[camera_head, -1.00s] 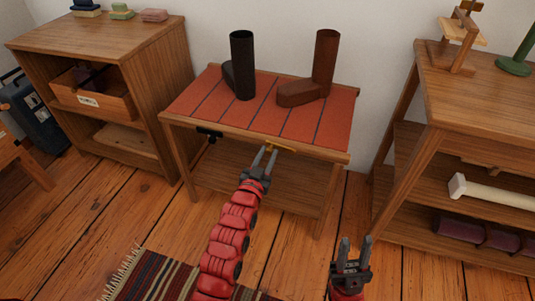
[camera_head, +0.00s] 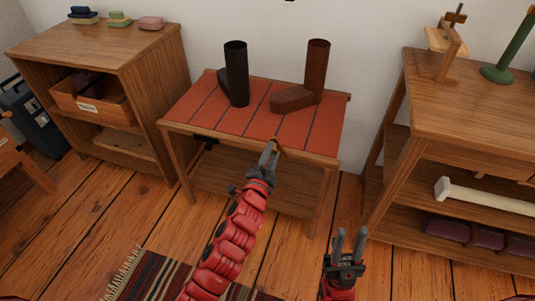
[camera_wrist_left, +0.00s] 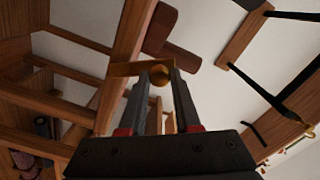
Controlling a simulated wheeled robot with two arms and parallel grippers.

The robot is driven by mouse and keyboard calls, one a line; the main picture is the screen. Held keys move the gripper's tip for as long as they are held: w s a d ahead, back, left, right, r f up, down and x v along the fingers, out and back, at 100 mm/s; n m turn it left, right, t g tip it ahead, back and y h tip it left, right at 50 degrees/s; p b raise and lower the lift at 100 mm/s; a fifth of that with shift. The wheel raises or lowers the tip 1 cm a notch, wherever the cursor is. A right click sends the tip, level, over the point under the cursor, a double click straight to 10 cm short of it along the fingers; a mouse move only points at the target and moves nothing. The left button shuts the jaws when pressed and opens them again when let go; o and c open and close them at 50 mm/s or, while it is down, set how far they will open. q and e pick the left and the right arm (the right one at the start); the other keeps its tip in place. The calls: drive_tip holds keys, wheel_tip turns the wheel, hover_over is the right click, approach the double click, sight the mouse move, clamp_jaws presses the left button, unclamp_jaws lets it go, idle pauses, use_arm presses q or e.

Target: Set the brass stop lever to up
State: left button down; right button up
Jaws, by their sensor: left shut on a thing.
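The brass stop lever (camera_wrist_left: 127,69) is at the front edge of the red-topped table (camera_head: 250,118). In the left wrist view its bar runs sideways to a round knob (camera_wrist_left: 161,74) between my fingertips. In the head view only a small brass bit (camera_head: 276,145) shows beside the fingers, so the lever's exact angle is hard to tell. My left gripper (camera_head: 269,153) is shut on the lever at the table's front edge; it also shows in the left wrist view (camera_wrist_left: 160,80). My right gripper (camera_head: 348,240) is open and empty, low over the floor at the front right.
A wooden shelf (camera_head: 120,65) stands left, a workbench (camera_head: 470,95) right. A striped rug (camera_head: 150,275) lies in front.

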sight(283, 155)
use_arm(q)
drive_tip(key=shift+s+d+r+m, duration=0.15)
drive_tip(key=shift+d+m, duration=0.4)
drive_tip(key=shift+m, duration=0.5)
drive_tip(key=shift+s+d+r+m, duration=0.15)
drive_tip(key=shift+d+m, duration=0.35)
drive_tip(key=shift+m, duration=0.5)
drive_tip(key=shift+s+d+r+m, duration=0.1)
drive_tip(key=shift+s+d+m, duration=0.1)
drive_tip(key=shift+d+m, duration=0.6)
drive_tip(key=shift+a+m, duration=0.2)
drive_tip(key=shift+m, duration=0.05)
drive_tip(key=c, duration=0.6)
unclamp_jaws()
drive_tip(key=shift+c, duration=0.2)
drive_tip(key=shift+s, duration=0.1)
drive_tip(key=p+v, duration=0.1)
drive_tip(key=v, duration=1.6)
drive_tip(key=shift+s, duration=0.1)
